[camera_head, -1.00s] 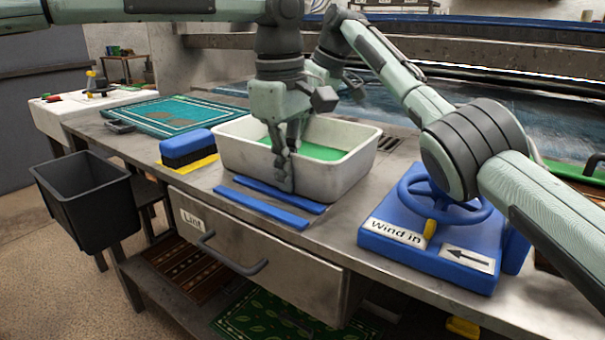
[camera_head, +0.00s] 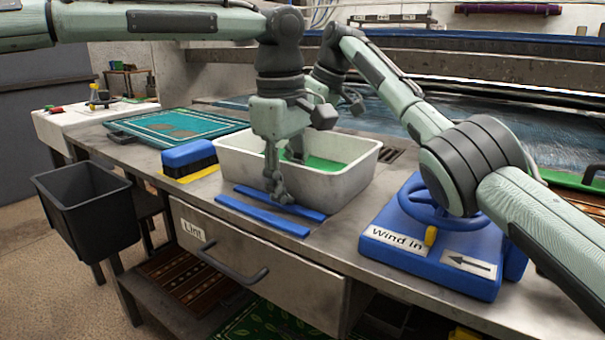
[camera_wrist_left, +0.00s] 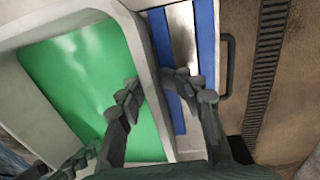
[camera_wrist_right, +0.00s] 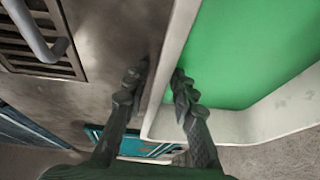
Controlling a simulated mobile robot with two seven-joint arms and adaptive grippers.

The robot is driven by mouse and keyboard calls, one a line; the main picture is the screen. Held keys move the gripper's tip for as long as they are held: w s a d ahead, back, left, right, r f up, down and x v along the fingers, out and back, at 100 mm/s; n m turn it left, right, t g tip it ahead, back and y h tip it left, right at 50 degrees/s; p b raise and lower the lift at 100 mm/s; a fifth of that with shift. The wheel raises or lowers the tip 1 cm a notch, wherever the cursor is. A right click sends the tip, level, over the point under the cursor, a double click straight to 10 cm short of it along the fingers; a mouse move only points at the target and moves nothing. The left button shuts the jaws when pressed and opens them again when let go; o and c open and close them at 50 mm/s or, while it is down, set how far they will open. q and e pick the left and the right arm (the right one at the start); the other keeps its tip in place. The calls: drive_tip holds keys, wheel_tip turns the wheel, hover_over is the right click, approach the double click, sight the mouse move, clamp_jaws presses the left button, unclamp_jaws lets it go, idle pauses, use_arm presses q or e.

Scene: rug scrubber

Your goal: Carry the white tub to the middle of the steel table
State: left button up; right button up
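The white tub (camera_head: 350,188), holding something green, stands upright on the steel table (camera_head: 222,222). My left gripper (camera_head: 275,196) is at the tub's front wall. In the left wrist view its open fingers (camera_wrist_left: 150,80) straddle the rim, one over the inside and one outside above a blue strip. My right gripper is partly hidden behind the left in the head view. In the right wrist view its fingers (camera_wrist_right: 160,78) are open and straddle the tub's far rim, with a gap of table visible beside the outer finger. Neither gripper visibly squeezes the wall.
Two blue strips (camera_head: 262,215) lie in front of the tub. A blue brush (camera_head: 188,155) on a yellow base and a teal board (camera_head: 180,123) lie left. The blue wheel unit (camera_head: 440,250) stands right. A black bin (camera_head: 85,205) hangs left; a drawer handle (camera_head: 232,265) juts out.

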sight(287, 163)
drive_tip(key=shift+d+f, duration=0.2)
drive_tip(key=shift+f, duration=0.2)
drive_tip(key=shift+r, duration=0.2)
use_arm(q)
drive_tip(key=r, duration=0.8)
drive_tip(key=shift+s+a, duration=0.2)
use_arm(e)
drive_tip(key=v, duration=0.6)
drive_tip(key=shift+w+d+r, duration=0.1)
drive_tip(key=shift+d+r, duration=0.05)
drive_tip(key=shift+r, duration=0.25)
use_arm(q)
drive_tip(key=shift+s, duration=0.1)
use_arm(e)
drive_tip(key=shift+s+r, duration=0.3)
drive_tip(key=shift+r, duration=0.4)
